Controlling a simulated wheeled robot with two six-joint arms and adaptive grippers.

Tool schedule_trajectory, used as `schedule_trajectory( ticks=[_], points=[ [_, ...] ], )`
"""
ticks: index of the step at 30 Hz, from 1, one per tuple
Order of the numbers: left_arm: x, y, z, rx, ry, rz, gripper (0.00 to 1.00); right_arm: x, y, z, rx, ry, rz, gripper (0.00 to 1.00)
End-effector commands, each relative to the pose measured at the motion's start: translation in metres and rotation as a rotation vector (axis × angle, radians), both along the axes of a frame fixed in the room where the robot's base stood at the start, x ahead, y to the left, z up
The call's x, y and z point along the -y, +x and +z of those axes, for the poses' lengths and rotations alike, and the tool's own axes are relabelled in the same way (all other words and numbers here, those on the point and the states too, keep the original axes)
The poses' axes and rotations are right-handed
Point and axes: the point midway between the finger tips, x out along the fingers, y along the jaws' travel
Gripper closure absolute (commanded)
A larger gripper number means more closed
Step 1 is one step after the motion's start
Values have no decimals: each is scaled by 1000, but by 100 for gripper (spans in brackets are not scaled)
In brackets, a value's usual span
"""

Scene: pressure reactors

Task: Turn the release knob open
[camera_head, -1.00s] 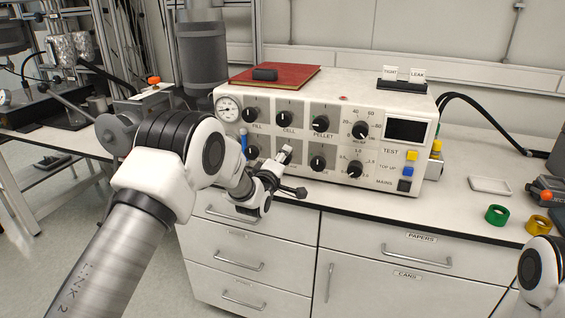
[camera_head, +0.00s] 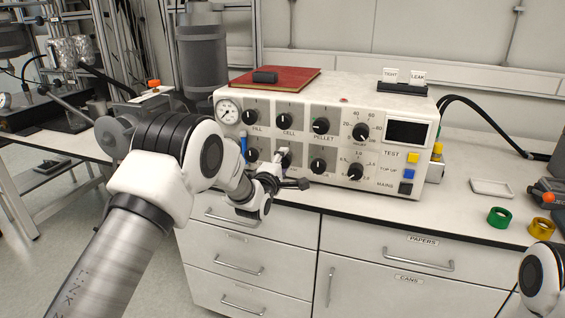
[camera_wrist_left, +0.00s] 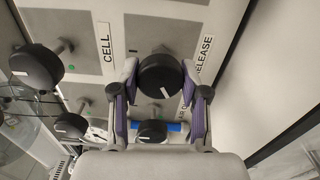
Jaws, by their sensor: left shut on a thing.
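The release knob (camera_wrist_left: 160,76) is a dark round knob beside the RELEASE label in the left wrist view. My left gripper (camera_wrist_left: 160,84) is shut on it, with one purple-padded finger on each side. In the head view my left gripper (camera_head: 284,158) is at the lower row of knobs on the front of the white control box (camera_head: 345,92). My right gripper is out of view; only part of my right arm shows at the bottom right.
Other black knobs crowd close by, including the cell knob (camera_head: 285,121) and the pellet knob (camera_head: 320,125). A pressure gauge (camera_head: 228,112) is at the box's upper left. A blue rod (camera_head: 243,142) stands near my gripper. A green ring (camera_head: 499,217) lies on the bench at right.

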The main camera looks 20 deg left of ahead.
Motion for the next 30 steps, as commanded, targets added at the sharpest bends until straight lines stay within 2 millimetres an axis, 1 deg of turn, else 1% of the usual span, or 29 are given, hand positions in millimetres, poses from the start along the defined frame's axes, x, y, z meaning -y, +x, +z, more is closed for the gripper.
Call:
schedule_trajectory(
  ticks=[4, 5, 6, 7, 16, 19, 20, 23, 27, 30],
  points=[
    [1, 0, 0, 0, 1, -1, 90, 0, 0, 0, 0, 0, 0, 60],
    [1, 0, 0, 0, 1, -1, 48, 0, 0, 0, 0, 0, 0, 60],
    [1, 0, 0, 0, 1, -1, 34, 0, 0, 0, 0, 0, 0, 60],
    [1, 0, 0, 0, 1, -1, 30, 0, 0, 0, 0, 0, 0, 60],
    [0, -1, 0, 0, 1, 0, 30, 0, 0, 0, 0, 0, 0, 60],
    [0, -8, 0, -1, 1, 0, 30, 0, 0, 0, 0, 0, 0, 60],
    [0, -13, 0, -1, 1, 0, 30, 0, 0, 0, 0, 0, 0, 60],
    [-1, -34, 0, -2, 1, 0, 30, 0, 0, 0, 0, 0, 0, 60],
    [-2, -71, 0, -3, 1, 0, 30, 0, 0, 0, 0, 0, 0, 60],
    [-3, -95, 0, -3, 1, 0, 30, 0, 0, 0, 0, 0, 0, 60]
  ],
)
